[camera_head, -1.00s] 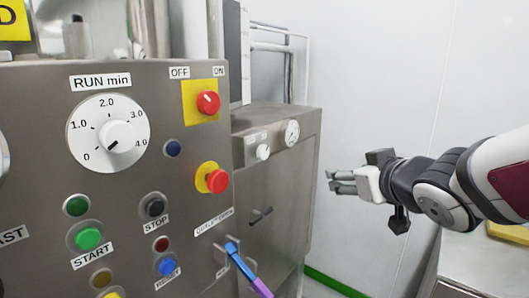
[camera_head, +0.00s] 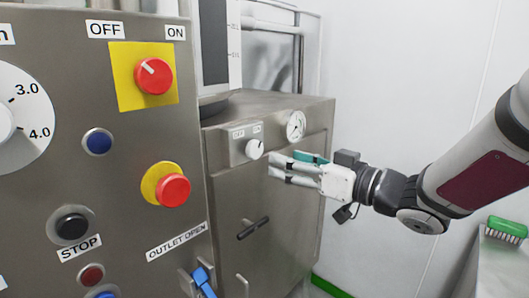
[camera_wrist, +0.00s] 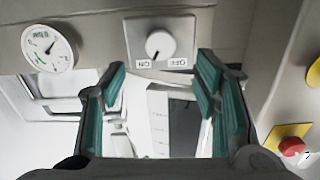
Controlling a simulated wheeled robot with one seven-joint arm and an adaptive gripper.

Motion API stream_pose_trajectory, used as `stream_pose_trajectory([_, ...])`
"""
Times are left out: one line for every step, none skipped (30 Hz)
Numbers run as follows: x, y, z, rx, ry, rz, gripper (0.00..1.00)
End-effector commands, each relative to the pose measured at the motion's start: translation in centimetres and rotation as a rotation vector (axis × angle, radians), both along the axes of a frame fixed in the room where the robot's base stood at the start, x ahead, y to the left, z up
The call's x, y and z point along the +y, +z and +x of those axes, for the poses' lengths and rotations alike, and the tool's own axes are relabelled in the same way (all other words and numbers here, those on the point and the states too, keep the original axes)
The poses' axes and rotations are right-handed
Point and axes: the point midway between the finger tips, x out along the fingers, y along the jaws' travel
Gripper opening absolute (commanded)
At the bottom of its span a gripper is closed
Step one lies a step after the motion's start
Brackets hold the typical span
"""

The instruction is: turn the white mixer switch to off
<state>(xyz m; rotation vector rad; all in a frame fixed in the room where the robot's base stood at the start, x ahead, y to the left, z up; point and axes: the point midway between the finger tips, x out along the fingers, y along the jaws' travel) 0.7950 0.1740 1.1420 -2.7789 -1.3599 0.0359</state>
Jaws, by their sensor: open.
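The white mixer switch (camera_head: 254,149) is a small round knob on a grey panel of the rear cabinet, with OFF and ON labels above it. In the wrist view the switch (camera_wrist: 159,46) appears upside down at the top centre, and its dark pointer mark leans toward the ON label. My gripper (camera_head: 272,169) is just right of and slightly below the switch, its fingers pointing left toward it. In the wrist view the open jaws (camera_wrist: 161,78) have green pads and nothing between them. The switch lies beyond the fingertips, with no contact visible.
A pressure gauge (camera_head: 296,125) sits right of the switch. A black handle (camera_head: 253,228) is below on the cabinet door. The nearer control panel at left has a red rotary switch (camera_head: 154,76) and a red stop button (camera_head: 173,190). A green brush (camera_head: 507,226) lies at far right.

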Motion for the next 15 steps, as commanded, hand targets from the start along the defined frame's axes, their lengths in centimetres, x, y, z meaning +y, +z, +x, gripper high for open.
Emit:
stream_pose_trajectory([1.0,-0.1,0.7,0.000,0.004,0.002,0.56])
stream_pose_trajectory([1.5,-0.1,1.0,0.001,0.004,0.001,0.56])
stream_pose_trajectory([2.1,-0.1,1.5,0.000,0.004,0.002,0.56])
stream_pose_trajectory([2.5,-0.1,1.9,0.000,0.003,0.002,0.56])
stream_pose_trajectory([3.0,-0.1,2.2,0.001,0.003,0.001,0.56])
stream_pose_trajectory([3.6,-0.1,2.7,0.000,0.003,0.002,0.56])
stream_pose_trajectory([4.0,-0.1,3.1,0.001,0.002,0.001,0.56])
stream_pose_trajectory([4.4,-0.1,3.4,0.000,0.002,0.000,0.56])
stream_pose_trajectory([4.9,-0.1,3.8,-0.001,0.002,0.001,0.56])
stream_pose_trajectory([5.3,-0.1,4.1,0.001,0.001,0.001,0.56])
stream_pose_trajectory([5.6,-0.1,4.3,0.000,0.001,0.000,0.56])
stream_pose_trajectory([6.0,-0.1,4.7,0.000,0.001,0.000,0.56])
stream_pose_trajectory([6.2,-0.1,4.8,0.000,0.001,0.000,0.56])
stream_pose_trajectory([6.5,0.0,5.0,0.000,0.000,0.000,0.56])
stream_pose_trajectory([6.7,0.0,5.3,0.000,0.000,0.000,0.56])
